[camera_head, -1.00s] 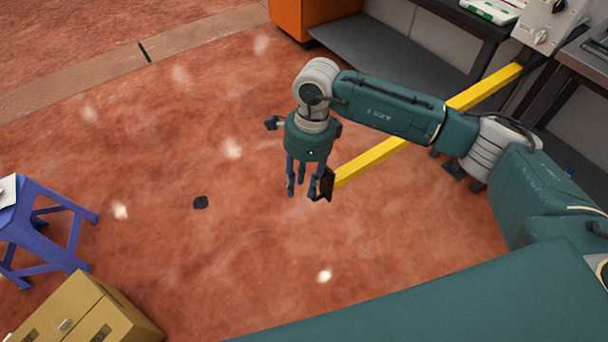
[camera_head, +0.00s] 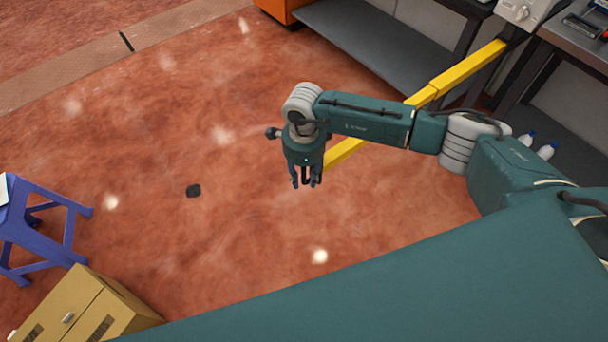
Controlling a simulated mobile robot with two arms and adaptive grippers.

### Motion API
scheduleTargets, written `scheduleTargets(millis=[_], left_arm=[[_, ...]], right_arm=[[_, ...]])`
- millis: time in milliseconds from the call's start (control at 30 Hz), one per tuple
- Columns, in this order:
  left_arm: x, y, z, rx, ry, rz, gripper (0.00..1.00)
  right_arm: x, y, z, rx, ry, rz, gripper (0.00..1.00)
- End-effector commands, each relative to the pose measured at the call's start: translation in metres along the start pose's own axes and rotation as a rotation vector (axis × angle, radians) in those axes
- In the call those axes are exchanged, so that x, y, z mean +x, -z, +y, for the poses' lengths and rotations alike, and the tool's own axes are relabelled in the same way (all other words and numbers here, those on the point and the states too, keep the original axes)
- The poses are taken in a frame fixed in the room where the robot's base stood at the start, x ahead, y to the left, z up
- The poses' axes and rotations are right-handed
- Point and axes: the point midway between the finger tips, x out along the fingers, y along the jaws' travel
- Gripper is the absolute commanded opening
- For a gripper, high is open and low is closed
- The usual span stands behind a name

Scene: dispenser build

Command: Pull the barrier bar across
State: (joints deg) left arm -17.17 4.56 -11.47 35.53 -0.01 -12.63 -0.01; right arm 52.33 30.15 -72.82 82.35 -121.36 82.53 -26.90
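The yellow barrier bar (camera_head: 466,68) runs from the counter at the upper right, behind my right arm, down to my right gripper. A step in its thickness shows partway along, just above my forearm. My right gripper (camera_head: 306,181) points down at the bar's free end, over the floor. Its fingers are at the dark end piece of the bar, which they partly hide. I cannot tell whether they are shut on it. My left gripper is out of view.
A blue stool (camera_head: 42,232) stands at the left, with a tan box (camera_head: 85,303) below it. An orange cabinet (camera_head: 279,9) is at the top, beside a grey low shelf (camera_head: 375,42). White bottles (camera_head: 546,151) stand at the right. The red floor left of the gripper is mostly clear.

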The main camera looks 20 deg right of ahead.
Motion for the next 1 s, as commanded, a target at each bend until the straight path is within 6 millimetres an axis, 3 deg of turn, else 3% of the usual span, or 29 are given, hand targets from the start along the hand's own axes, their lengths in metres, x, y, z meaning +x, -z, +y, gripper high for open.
scheduleTargets(millis=[267,400,767,1000], left_arm=[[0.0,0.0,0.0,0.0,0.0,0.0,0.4],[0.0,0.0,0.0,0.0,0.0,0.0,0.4],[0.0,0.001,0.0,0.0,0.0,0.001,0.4],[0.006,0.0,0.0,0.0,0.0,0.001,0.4]], right_arm=[[0.001,0.0,0.0,-0.001,0.0,0.0,0.28],[0.001,0.0,0.0,0.0,0.0,0.0,0.0],[0.001,-0.001,0.001,0.0,0.0,0.001,0.0],[0.002,-0.027,0.018,-0.006,-0.001,-0.001,0.0]])
